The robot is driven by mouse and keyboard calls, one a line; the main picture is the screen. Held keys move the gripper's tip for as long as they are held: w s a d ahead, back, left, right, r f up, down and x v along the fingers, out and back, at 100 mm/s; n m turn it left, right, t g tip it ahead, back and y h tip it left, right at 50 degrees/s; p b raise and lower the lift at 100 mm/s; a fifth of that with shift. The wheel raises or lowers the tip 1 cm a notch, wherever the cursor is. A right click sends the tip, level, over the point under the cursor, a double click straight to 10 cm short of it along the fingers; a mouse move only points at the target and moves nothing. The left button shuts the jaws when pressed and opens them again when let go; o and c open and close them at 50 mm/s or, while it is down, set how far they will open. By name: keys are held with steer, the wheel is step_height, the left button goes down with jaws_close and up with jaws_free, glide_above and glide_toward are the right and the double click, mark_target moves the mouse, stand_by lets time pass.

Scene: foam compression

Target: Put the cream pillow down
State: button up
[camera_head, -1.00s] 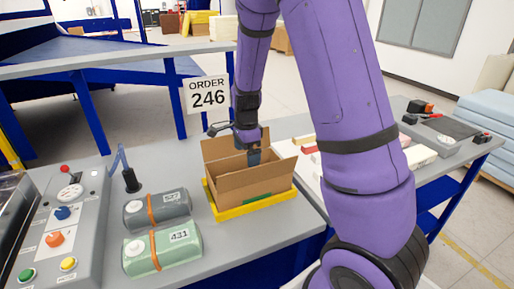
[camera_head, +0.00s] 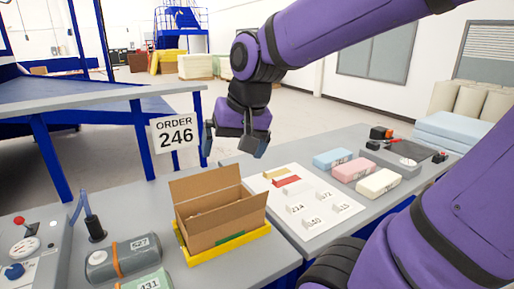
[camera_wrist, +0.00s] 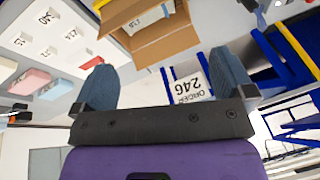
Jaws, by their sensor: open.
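My gripper (camera_head: 236,145) is open and empty, raised above and behind the open cardboard box (camera_head: 228,232). In the wrist view its two blue-grey fingers (camera_wrist: 163,78) stand wide apart with nothing between them. A pale piece with a printed label (camera_wrist: 148,19) lies inside the box in the wrist view; whether it is the cream pillow I cannot tell. In the head view the box walls hide most of the inside. A cream block (camera_head: 378,183) lies on the right table, apart from my gripper.
The box sits in a yellow tray (camera_head: 252,238). Pink (camera_head: 354,169) and blue (camera_head: 332,158) blocks lie by the white numbered board (camera_head: 286,213). The order 246 sign (camera_head: 175,133) stands behind.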

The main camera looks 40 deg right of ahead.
steer(key=s+r+n+t, duration=0.1)
steer(key=s+r+n, duration=0.1)
steer(key=s+n, duration=0.2)
steer(key=s, duration=0.3)
steer(key=shift+s+a+r+n+h, duration=0.25)
steer(key=shift+s+a+n+h, duration=0.15)
